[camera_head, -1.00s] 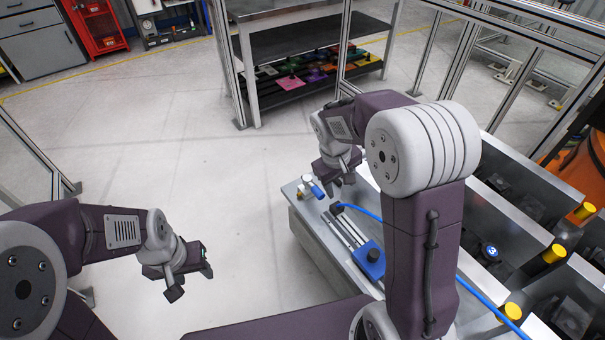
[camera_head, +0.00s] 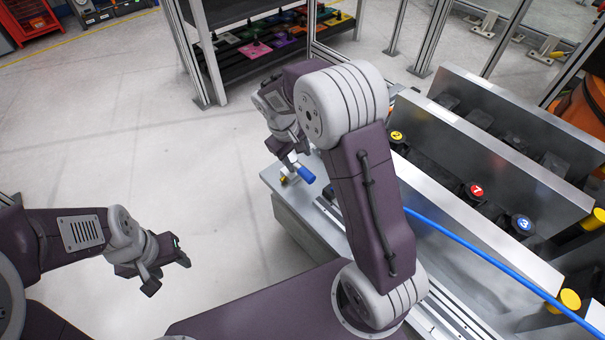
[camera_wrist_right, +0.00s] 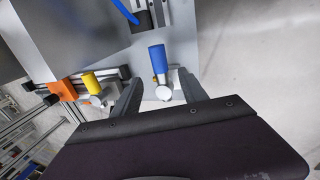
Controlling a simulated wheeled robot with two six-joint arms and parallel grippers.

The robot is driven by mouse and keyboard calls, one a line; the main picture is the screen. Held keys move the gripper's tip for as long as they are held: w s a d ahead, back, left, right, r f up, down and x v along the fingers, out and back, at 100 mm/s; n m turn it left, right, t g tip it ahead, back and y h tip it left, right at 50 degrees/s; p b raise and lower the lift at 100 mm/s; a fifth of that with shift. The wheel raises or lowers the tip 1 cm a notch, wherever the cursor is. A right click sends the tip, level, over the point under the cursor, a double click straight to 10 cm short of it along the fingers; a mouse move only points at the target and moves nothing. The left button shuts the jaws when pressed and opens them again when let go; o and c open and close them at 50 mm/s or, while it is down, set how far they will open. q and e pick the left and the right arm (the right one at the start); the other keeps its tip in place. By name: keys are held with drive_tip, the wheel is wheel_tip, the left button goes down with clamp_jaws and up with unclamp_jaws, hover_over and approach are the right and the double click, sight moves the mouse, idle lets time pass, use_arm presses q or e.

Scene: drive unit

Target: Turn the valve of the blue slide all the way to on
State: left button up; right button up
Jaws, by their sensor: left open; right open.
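The valve with the blue handle (camera_head: 306,174) stands on the near left end of the grey bench (camera_head: 272,180). In the right wrist view its blue handle (camera_wrist_right: 158,60) points up the picture, and its silver round end (camera_wrist_right: 164,92) lies between the fingers of my right gripper (camera_wrist_right: 160,88). The right gripper is open; I cannot tell whether it touches the valve. In the head view my right gripper (camera_head: 291,158) is just beside the valve. The blue slide's carriage is hidden behind my right arm. My left gripper (camera_head: 166,272) is open and empty over the floor.
A blue hose (camera_head: 470,255) runs past my right arm. A yellow-handled valve (camera_wrist_right: 91,82) lies left of the fingers in the wrist view. Metal partitions (camera_head: 500,140) with numbered knobs stand on the right. The floor on the left is clear.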

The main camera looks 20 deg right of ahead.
sight(303, 172)
drive_tip(key=b+x, duration=0.5)
drive_tip(key=x, duration=0.4)
drive_tip(key=shift+r, duration=0.1)
clamp_jaws()
drive_tip(key=shift+s, duration=0.1)
idle(1.0)
